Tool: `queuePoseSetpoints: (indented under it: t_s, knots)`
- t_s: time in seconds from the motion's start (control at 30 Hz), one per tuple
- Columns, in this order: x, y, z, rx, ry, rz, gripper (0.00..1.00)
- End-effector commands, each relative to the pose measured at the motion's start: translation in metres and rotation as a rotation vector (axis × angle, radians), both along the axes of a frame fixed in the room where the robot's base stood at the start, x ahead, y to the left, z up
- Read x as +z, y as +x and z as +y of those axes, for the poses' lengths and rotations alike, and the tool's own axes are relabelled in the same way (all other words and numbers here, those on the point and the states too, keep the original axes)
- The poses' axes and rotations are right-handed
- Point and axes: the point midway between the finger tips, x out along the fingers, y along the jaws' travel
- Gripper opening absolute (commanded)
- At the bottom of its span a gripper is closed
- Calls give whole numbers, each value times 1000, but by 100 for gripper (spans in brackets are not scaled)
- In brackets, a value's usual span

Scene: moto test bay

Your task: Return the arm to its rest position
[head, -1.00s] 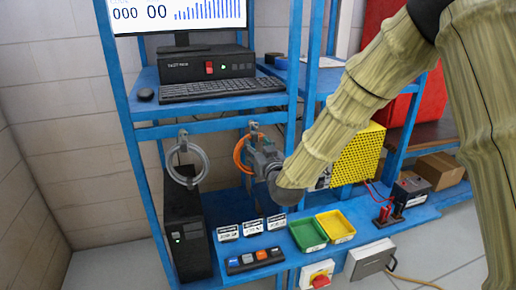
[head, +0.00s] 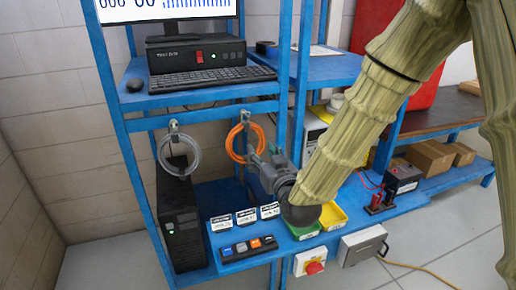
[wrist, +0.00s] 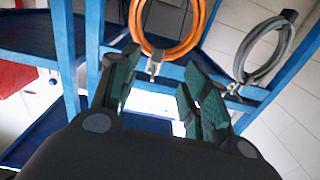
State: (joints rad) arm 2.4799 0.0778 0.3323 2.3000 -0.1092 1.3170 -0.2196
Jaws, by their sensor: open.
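My arm, in a tan ribbed cover, reaches in from the upper right of the head view. My gripper (head: 258,160) is at its end, in front of the blue rack, just below the orange cable coil (head: 240,143). In the wrist view my gripper (wrist: 157,88) shows its two green-padded fingers spread apart with nothing between them. The orange coil (wrist: 166,50) hangs on a hook beyond the fingertips. My forearm and wrist hide part of the green tray (head: 304,233) and the yellow tray (head: 334,216).
A grey cable coil (head: 165,158) hangs left of the orange one. The lower shelf holds a black computer tower (head: 180,222), a button strip (head: 248,248) and a black power unit (head: 402,178). A red emergency button (head: 314,267) sits at the front. Floor at right is mostly clear.

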Motion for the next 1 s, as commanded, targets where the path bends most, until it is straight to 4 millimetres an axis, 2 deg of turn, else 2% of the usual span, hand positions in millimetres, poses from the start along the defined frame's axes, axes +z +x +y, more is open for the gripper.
queuePoseSetpoints:
  t_s: [0.17, 0.27, 0.37, 0.47, 0.6, 0.67, 0.8, 0.87, 1.0]
  knots:
    - [-6, -9, -4, -2, -2, 12, 46]
    - [-31, -12, -10, -7, -10, 65, 46]
    - [-75, -20, -20, -17, -24, 159, 46]
    - [-129, -35, -33, -30, -41, 281, 46]
    - [-203, -64, -54, -53, -65, 454, 46]
    - [-233, -80, -63, -64, -74, 528, 46]
    - [-298, -123, -84, -89, -99, 700, 46]
    - [-324, -144, -94, -102, -109, 776, 46]
    - [-380, -198, -116, -133, -135, 949, 46]
